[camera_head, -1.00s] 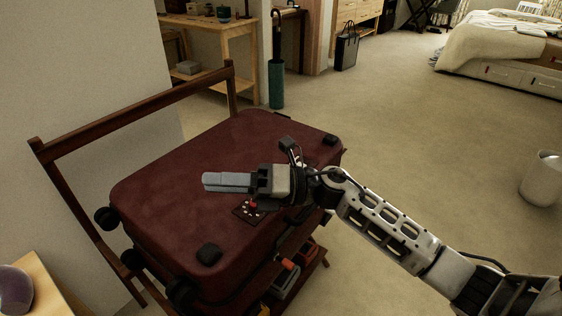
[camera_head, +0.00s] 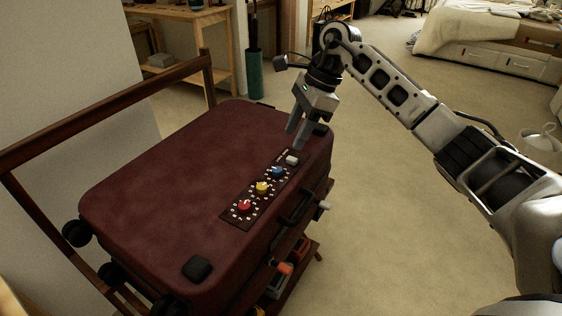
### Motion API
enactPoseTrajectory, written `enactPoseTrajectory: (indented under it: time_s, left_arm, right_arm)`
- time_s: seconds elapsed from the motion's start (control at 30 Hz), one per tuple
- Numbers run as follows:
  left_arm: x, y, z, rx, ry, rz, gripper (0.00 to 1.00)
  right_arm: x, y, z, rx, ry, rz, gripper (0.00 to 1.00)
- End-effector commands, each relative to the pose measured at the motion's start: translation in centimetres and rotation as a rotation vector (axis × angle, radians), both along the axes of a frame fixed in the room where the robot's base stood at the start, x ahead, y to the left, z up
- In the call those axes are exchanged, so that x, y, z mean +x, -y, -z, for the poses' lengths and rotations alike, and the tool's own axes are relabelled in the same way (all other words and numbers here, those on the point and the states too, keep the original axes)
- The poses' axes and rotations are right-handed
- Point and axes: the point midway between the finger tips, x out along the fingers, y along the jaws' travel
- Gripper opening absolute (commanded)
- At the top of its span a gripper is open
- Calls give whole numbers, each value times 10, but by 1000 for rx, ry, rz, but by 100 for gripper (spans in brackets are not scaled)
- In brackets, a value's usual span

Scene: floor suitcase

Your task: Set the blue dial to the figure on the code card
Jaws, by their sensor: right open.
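A dark red suitcase (camera_head: 150,180) lies flat on a wooden rack. A dark dial panel (camera_head: 236,219) is set along its right side. On the panel are a red dial (camera_head: 244,205), a yellow dial (camera_head: 262,187) and a blue dial (camera_head: 277,171). A pale knob or button (camera_head: 292,160) sits at the far end. The figures around the dials are too small to read. My right gripper (camera_head: 296,138) is open and empty, pointing down above the panel's far end, close to the pale knob and beyond the blue dial. I cannot make out the code card. My left gripper is out of view.
The wooden rack (camera_head: 110,112) has a raised rail on the left. Orange and grey items lie on its lower shelf. A wooden side table (camera_head: 190,20) and a green umbrella holder (camera_head: 255,75) stand behind. The carpet (camera_head: 400,230) at right is clear.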

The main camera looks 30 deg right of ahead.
Motion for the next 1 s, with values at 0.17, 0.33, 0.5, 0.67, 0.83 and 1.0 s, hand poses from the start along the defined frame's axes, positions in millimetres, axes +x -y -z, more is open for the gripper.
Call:
enactPoseTrajectory:
  time_s: [0.17, 0.33, 0.5, 0.67, 0.83, 1.0]
  left_arm:
    - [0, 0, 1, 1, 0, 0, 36]
    - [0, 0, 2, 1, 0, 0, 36]
    - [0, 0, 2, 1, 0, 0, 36]
    - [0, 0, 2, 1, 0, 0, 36]
    - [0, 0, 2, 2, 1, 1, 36]
    - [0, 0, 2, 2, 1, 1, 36]
  right_arm:
    - [3, -16, 37, 4, -2, -1, 44]
    - [6, -27, 64, 4, -2, -1, 44]
    - [8, -32, 78, 3, 0, 0, 44]
    - [9, -34, 82, 2, 1, 0, 44]
    - [9, -34, 82, 3, 2, 0, 44]
    - [9, -34, 82, 3, 2, 0, 5]
